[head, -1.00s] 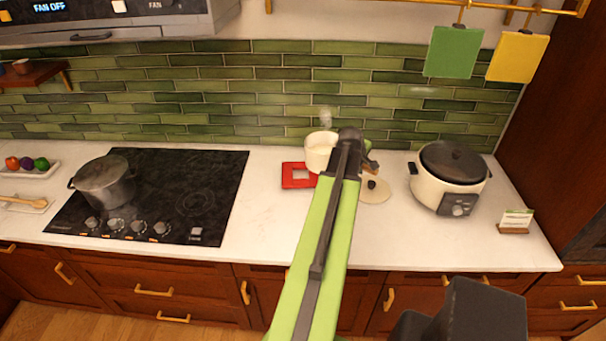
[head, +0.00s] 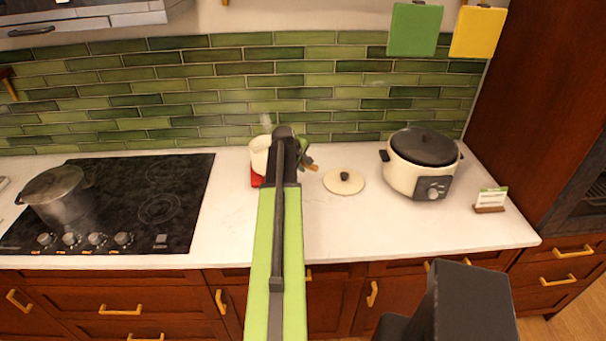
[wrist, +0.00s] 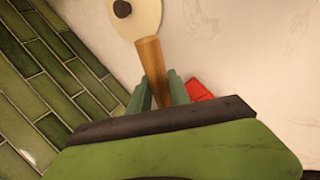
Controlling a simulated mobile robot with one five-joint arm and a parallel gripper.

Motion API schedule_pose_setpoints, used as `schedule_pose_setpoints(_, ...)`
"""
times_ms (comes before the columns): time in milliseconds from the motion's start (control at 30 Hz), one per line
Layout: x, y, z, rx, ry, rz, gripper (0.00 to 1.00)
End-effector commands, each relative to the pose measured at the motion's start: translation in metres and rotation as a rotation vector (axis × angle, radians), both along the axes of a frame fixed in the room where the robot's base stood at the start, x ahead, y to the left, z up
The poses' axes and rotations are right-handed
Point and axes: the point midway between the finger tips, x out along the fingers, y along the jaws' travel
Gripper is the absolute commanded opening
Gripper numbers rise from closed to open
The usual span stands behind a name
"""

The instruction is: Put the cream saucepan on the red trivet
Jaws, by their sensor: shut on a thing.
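The cream saucepan (head: 259,152) shows in the head view just left of my arm's end, partly hidden by it. Its wooden handle (wrist: 150,68) sticks out to the right. My gripper (wrist: 159,86) is shut on this handle, with a green finger on each side. The red trivet (head: 256,181) shows below the pan in the head view, mostly covered by the pan and my arm. A red corner of it also shows in the wrist view (wrist: 199,89). The pan appears over the trivet. I cannot tell whether it touches it.
A cream lid with a black knob (head: 344,181) lies on the counter to the right. A cream cooker (head: 421,165) stands further right, near a small card (head: 491,199). The black cooktop (head: 150,180) with a grey pot (head: 58,195) is at left. The tiled wall (head: 180,90) is close behind.

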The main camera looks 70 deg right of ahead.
Motion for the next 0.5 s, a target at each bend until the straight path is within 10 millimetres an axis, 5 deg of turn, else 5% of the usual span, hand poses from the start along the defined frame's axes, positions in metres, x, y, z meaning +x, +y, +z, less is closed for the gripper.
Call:
schedule_pose_setpoints(133,0.0,0.0,-0.029,-0.002,-0.002,-0.001,0.0)
schedule_pose_setpoints(500,-0.001,-0.001,-0.029,-0.002,-0.001,-0.001,0.0)
